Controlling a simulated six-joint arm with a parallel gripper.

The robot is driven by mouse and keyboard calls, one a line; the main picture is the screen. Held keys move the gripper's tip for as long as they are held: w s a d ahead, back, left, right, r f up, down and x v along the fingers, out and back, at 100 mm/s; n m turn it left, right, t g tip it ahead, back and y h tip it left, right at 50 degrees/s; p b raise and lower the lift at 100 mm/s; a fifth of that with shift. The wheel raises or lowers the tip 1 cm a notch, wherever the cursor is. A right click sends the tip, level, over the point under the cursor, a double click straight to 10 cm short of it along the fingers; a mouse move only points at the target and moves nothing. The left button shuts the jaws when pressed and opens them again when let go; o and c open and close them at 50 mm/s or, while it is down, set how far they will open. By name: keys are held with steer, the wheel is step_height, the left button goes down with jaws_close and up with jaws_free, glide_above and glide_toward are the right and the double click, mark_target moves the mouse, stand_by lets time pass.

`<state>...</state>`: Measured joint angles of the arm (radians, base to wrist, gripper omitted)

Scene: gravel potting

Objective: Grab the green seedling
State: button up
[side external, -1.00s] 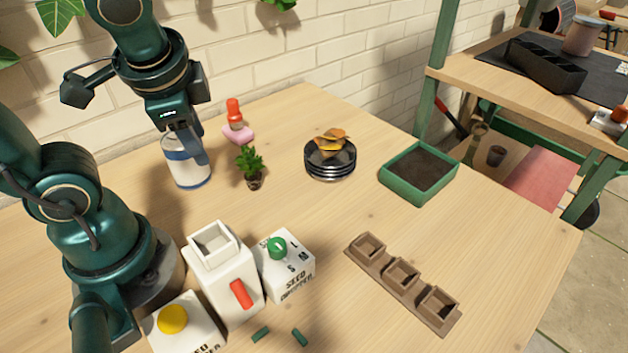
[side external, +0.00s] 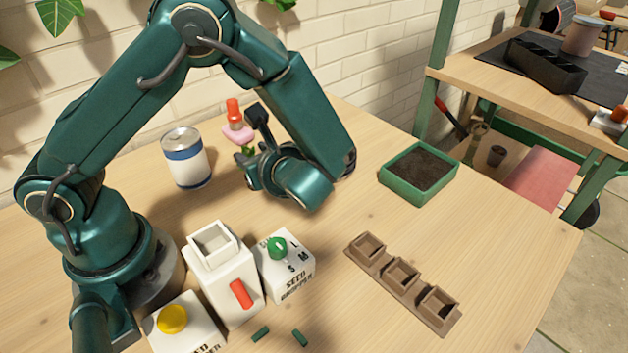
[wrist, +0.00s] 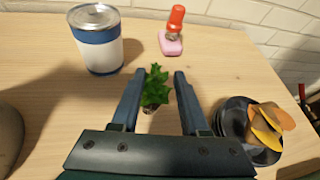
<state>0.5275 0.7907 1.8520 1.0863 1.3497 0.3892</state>
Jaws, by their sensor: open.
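My gripper (wrist: 158,76) is open, with one finger on each side of the seedling in that view and a gap to the leaves on both sides. I cannot tell if the fingers are level with it in height. In the side view my arm hides almost all of the seedling; only a bit of green (side external: 247,150) shows.
A white and blue can (wrist: 97,40) stands to the left of the seedling. A red-topped object (wrist: 174,20) on a pink block is behind it. Dark stacked saucers (wrist: 232,118) with orange chips are close on the right. A green soil tray (side external: 420,173) stands farther right.

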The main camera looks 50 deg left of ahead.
steer(key=shift+s+d+f+m, duration=0.2)
steer(key=shift+f+m, duration=0.15)
steer(key=shift+f, duration=0.2)
steer(key=shift+s+d+f+m, duration=0.1)
steer(key=shift+s+f+m, duration=0.05)
steer(key=shift+f+m, duration=0.3)
steer(key=shift+x, duration=2.45)
steer(key=shift+c, duration=0.3)
jaws_close()
